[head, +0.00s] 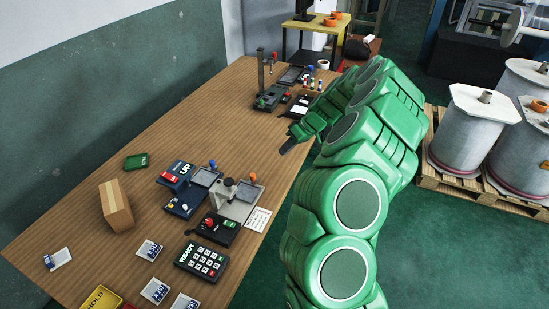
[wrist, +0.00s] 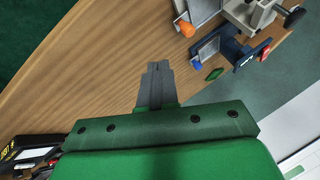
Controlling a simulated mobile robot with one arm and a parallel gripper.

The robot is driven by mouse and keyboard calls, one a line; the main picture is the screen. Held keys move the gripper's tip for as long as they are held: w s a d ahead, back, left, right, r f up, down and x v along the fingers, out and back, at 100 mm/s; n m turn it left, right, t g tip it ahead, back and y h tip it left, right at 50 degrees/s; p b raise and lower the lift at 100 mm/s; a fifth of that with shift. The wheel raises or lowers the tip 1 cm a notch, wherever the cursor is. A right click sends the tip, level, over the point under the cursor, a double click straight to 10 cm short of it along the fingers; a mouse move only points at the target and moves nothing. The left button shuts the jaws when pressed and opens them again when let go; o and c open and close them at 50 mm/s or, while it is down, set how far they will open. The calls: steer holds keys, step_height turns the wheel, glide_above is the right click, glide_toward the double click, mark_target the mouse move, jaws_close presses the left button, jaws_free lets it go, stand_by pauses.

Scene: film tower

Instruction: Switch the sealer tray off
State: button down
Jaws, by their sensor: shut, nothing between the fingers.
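No label in view reads sealer tray, so I cannot tell which part it is. A grey plate with a blue knob (head: 212,164) sits on the wooden table beside a grey stand with an orange knob (head: 253,177). The blue knob (wrist: 196,65) and orange knob (wrist: 186,29) also show at the top of the wrist view. A black box with a red button (head: 211,223) lies in front of the stand. My gripper (head: 287,148) is shut and empty above the table's right edge, apart from these parts. Its fingers (wrist: 157,76) point towards bare wood in the wrist view.
A panel marked UP (head: 180,168), a READY keypad (head: 202,260), a cardboard block (head: 116,205) and several white cards share the near table (head: 130,120). A black device with posts (head: 268,98) stands farther back. Drums on a pallet (head: 440,172) stand to the right.

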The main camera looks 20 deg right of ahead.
steer(key=x, duration=0.9)
steer(key=shift+s+a+f, duration=0.1)
steer(key=shift+s+a, duration=0.2)
steer(key=shift+a, duration=0.65)
steer(key=shift+s+a, duration=0.3)
steer(key=shift+a, duration=0.7)
steer(key=shift+s, duration=0.1)
glide_toward(243, 194)
steer(key=shift+x, duration=2.1)
